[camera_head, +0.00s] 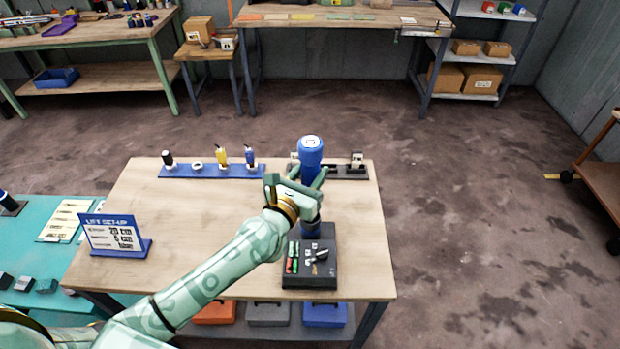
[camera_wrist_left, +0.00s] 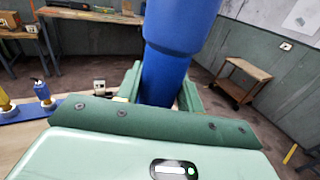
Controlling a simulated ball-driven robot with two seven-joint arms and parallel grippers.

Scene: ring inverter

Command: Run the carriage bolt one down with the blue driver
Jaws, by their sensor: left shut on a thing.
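The blue driver (camera_head: 311,148) stands about upright in my left gripper (camera_head: 310,182), which is shut on its body. In the left wrist view the driver (camera_wrist_left: 182,28) rises between the fingers (camera_wrist_left: 160,88). Its lower end (camera_head: 310,229) is over the far part of a dark fixture block (camera_head: 322,278) on the table. I cannot tell whether it touches the block. Small green and red pieces and a metal part (camera_head: 316,256) lie on the block's near part. I cannot make out carriage bolt one; the driver and gripper cover the far part. My right gripper is not in view.
A blue rack (camera_head: 212,172) with several tools and a dark rack (camera_head: 352,172) line the table's far edge. A blue set-up sign (camera_head: 118,235) stands at the left. The wooden tabletop (camera_head: 190,225) is clear in the middle. Orange, grey and blue bins (camera_head: 324,314) sit below.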

